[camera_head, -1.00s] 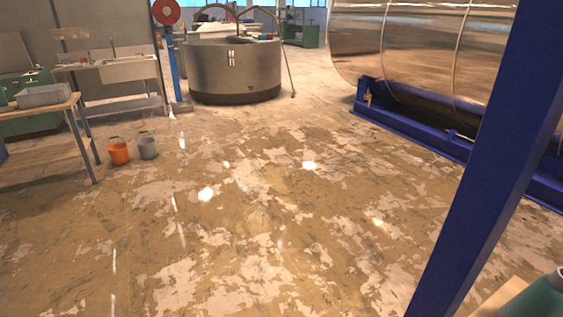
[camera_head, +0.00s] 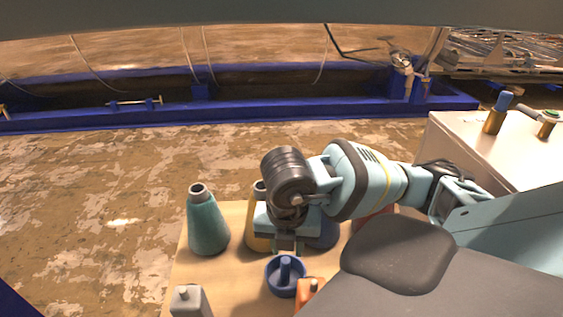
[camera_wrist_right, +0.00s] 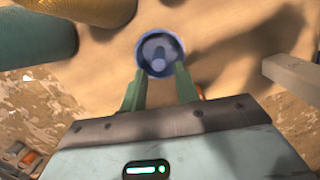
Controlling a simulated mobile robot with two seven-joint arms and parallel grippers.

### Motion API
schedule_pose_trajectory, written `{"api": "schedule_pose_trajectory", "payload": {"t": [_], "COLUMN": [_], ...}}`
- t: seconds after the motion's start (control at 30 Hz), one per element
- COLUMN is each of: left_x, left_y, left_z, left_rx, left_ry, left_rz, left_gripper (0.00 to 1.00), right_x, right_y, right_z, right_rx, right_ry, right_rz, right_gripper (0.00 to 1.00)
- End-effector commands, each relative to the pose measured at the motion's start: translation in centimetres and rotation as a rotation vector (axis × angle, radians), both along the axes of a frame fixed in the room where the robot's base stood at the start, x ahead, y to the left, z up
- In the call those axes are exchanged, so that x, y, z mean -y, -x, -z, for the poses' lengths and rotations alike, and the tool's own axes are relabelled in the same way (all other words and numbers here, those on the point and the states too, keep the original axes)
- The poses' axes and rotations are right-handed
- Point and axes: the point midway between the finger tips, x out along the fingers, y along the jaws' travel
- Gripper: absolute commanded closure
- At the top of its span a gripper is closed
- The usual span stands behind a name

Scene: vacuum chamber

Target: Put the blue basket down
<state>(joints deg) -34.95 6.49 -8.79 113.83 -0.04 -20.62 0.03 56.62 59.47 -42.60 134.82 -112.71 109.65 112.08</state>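The blue basket (camera_head: 285,279) is a small round blue dish with an upright post in its middle. It appears upright on the wooden tabletop (camera_head: 240,290), and also shows in the right wrist view (camera_wrist_right: 160,52). My right gripper (camera_head: 285,249) is just behind and above it in the head view. In the wrist view its two green fingers (camera_wrist_right: 160,88) are spread apart, with their tips near the basket's rim and nothing between them on the post. I cannot tell whether the tips touch the rim. My left gripper is not in view.
A teal bottle (camera_head: 208,228) stands left of my right gripper and a yellow one (camera_head: 255,232) is partly behind it. A grey block (camera_head: 188,301) and an orange piece (camera_head: 307,293) are near the basket. A white cabinet (camera_head: 460,150) stands at the right.

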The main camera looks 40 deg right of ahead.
Motion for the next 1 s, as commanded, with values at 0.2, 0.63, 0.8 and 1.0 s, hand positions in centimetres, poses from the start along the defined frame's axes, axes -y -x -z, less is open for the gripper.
{"api": "schedule_pose_trajectory", "payload": {"t": [0.2,0.63,0.8,1.0], "left_x": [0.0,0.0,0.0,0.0], "left_y": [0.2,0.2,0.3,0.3], "left_z": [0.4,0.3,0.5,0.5], "left_rx": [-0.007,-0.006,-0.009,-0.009], "left_ry": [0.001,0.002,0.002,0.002], "left_rz": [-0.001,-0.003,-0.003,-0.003], "left_gripper": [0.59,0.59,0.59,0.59], "right_x": [0.2,0.0,0.1,0.1], "right_y": [-0.1,-0.4,-0.5,-0.5], "right_z": [2.2,5.9,7.3,7.4], "right_rx": [-0.005,-0.005,-0.004,-0.002], "right_ry": [0.000,0.000,0.000,-0.001], "right_rz": [-0.001,0.001,-0.001,-0.001], "right_gripper": [0.69,0.69,0.69,0.69]}}
